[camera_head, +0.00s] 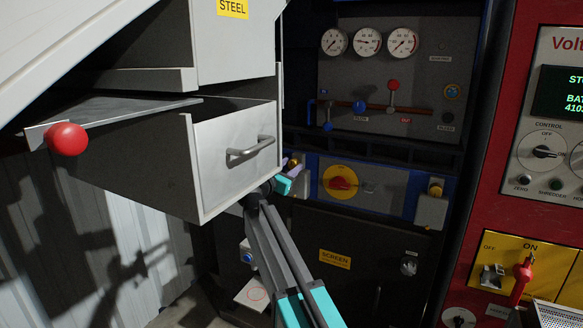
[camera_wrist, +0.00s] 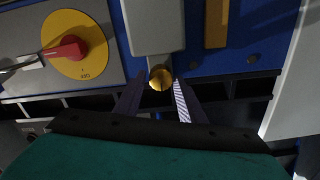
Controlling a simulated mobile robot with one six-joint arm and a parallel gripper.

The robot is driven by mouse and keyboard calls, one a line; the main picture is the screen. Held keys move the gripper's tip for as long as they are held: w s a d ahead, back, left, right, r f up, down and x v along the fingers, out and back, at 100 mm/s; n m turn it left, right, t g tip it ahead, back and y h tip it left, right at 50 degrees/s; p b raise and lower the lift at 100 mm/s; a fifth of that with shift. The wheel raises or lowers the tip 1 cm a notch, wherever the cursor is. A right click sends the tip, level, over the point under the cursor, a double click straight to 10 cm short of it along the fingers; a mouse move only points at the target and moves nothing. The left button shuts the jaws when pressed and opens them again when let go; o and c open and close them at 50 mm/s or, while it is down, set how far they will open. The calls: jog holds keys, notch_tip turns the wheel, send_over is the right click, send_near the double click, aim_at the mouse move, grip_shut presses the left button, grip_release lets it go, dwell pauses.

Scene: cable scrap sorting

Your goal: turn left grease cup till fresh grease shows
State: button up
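A brass-coloured grease cup (camera_wrist: 160,77) sits at the end of a grey block (camera_wrist: 151,28) in the wrist view. My gripper (camera_wrist: 160,84) is open, with one dark finger on each side of the cup and a small gap showing beside it. I cannot tell whether the fingertips reach fully around it. In the head view, my gripper (camera_head: 291,176) is at the left end of the blue panel, and this left cup (camera_head: 293,162) is partly hidden by it. Another yellow cup (camera_head: 436,187) stands on a grey block at the panel's right. No grease can be made out.
An open grey drawer (camera_head: 235,160) hangs close to the left of my gripper. A red rotary switch (camera_head: 342,183) on a yellow disc is to its right in the head view. Gauges (camera_head: 367,41) and a pipe with valves are above. A dark door marked SCREEN (camera_head: 335,259) is below.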

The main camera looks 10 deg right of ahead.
jog(key=c, duration=0.7)
jog(key=shift+o, duration=0.2)
jog(key=shift+d, duration=0.15)
jog(key=shift+m+p, duration=0.4)
jog(key=shift+p, duration=0.15)
jog(key=shift+m+p, duration=0.5)
jog(key=shift+p, duration=0.05)
jog(key=m+p, duration=0.2)
jog(key=m, duration=0.1)
jog(key=shift+s+p, duration=0.1)
jog(key=shift+p, duration=0.2)
jog(key=m+p, duration=0.1)
jog(key=m, duration=0.2)
jog(key=shift+f, duration=0.15)
jog(key=shift+f+m, duration=0.1)
jog(key=shift+m, duration=1.9)
